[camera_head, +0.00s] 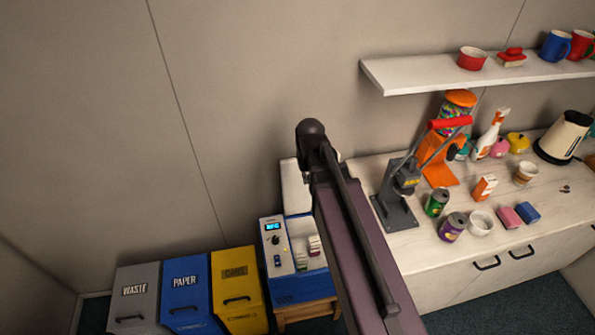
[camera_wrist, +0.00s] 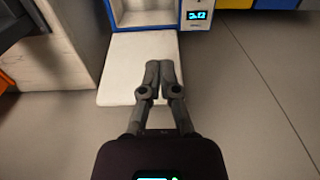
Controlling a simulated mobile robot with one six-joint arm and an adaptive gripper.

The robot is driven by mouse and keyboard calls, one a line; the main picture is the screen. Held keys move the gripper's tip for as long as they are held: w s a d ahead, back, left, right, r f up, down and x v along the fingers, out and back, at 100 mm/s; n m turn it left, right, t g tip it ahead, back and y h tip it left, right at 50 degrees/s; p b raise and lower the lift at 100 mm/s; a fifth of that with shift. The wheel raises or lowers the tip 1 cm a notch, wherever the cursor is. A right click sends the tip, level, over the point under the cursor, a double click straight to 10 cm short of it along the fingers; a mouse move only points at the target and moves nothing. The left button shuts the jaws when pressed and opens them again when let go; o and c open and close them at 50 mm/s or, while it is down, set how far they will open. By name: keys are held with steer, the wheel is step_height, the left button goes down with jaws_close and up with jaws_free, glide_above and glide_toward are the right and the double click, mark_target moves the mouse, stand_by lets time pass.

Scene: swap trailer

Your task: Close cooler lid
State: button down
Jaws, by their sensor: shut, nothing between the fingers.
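The cooler (camera_head: 300,287) is a blue box with a white control panel (camera_head: 277,246) and small items inside. Its white lid (camera_head: 292,187) stands open, raised at the back against the wall side. My arm covers the right part of the cooler and lid in the head view. In the wrist view, the white lid (camera_wrist: 115,70) lies below the cooler's blue rim (camera_wrist: 150,27). My gripper (camera_wrist: 160,66) is shut and empty, its fingertips in front of the lid in the picture. I cannot tell whether they touch it. The head view does not show the fingers.
Grey, blue and yellow bins (camera_head: 185,290) stand left of the cooler. To the right is a counter (camera_head: 430,250) with a grey lever press (camera_head: 398,190), cans (camera_head: 437,203), a bowl and other items. A shelf (camera_head: 430,78) with mugs hangs above it.

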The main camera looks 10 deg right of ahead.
steer(key=shift+t, duration=0.7)
steer(key=w, duration=0.7)
steer(key=w+d+f+b, duration=0.1)
steer(key=w, duration=0.7)
steer(key=w+f+b, duration=0.1)
steer(key=w, duration=0.6)
steer(key=shift+w+d+f, duration=0.25)
steer(key=shift+d, duration=0.05)
steer(key=shift+f+b, duration=0.15)
steer(key=shift+b, duration=0.15)
step_height(320, 180, down, 10)
steer(key=w+b, duration=0.1)
steer(key=b, duration=0.8)
steer(key=shift+w+r+b, duration=0.2)
steer(key=shift+w+b, duration=0.05)
steer(key=shift+b, duration=0.05)
